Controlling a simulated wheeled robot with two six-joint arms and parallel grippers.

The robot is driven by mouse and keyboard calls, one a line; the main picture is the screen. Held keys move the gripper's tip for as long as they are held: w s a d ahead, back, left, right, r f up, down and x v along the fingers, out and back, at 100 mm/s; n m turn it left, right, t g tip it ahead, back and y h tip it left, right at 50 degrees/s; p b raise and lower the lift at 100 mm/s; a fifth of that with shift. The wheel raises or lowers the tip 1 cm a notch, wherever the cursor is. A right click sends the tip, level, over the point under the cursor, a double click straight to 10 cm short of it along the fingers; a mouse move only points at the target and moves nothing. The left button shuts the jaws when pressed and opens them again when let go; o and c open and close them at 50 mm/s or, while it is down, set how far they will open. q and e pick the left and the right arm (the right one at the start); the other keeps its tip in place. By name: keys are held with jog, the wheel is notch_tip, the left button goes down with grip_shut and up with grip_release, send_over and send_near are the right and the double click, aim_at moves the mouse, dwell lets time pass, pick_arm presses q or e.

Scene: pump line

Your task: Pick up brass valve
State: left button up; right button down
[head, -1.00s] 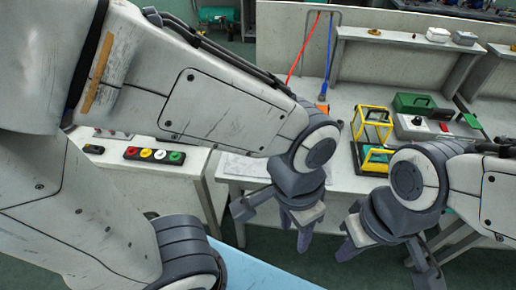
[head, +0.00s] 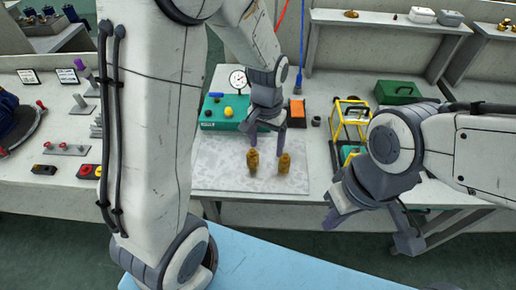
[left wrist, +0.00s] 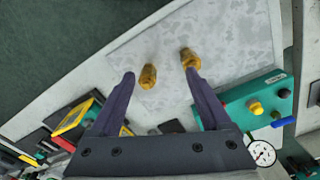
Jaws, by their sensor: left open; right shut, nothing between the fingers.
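Two small brass valves stand side by side on the pale mottled mat (head: 215,170), the left one (head: 253,163) and the right one (head: 284,164). Both show in the left wrist view, one (left wrist: 148,77) between the fingers' lines and the other (left wrist: 190,58) at the right fingertip. My left gripper (head: 266,146) is open and points down close above the valves, holding nothing. Whether a fingertip touches a valve I cannot tell. My right gripper (head: 371,223) is shut and empty, in front of the bench's edge, away from the valves.
A teal box (head: 222,122) with a gauge (head: 238,79) stands behind the mat. To the right are an orange-topped block (head: 297,108), a yellow frame (head: 350,120) and a green case (head: 398,92). The mat around the valves is clear.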

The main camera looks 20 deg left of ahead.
pick_arm(q)
jog(key=n, duration=0.2)
send_over(251, 152)
notch_tip(251, 152, down, 5)
jog(key=shift+r, duration=0.1)
notch_tip(251, 152, down, 5)
jog(key=shift+r, duration=0.2)
jog(key=f+p, duration=0.1)
jog(key=f, duration=0.3)
jog(key=shift+w+f, duration=0.15)
jog(key=shift+w, duration=0.05)
jog(key=shift+f+p, duration=0.3)
jog(key=shift+f, duration=0.35)
grip_shut()
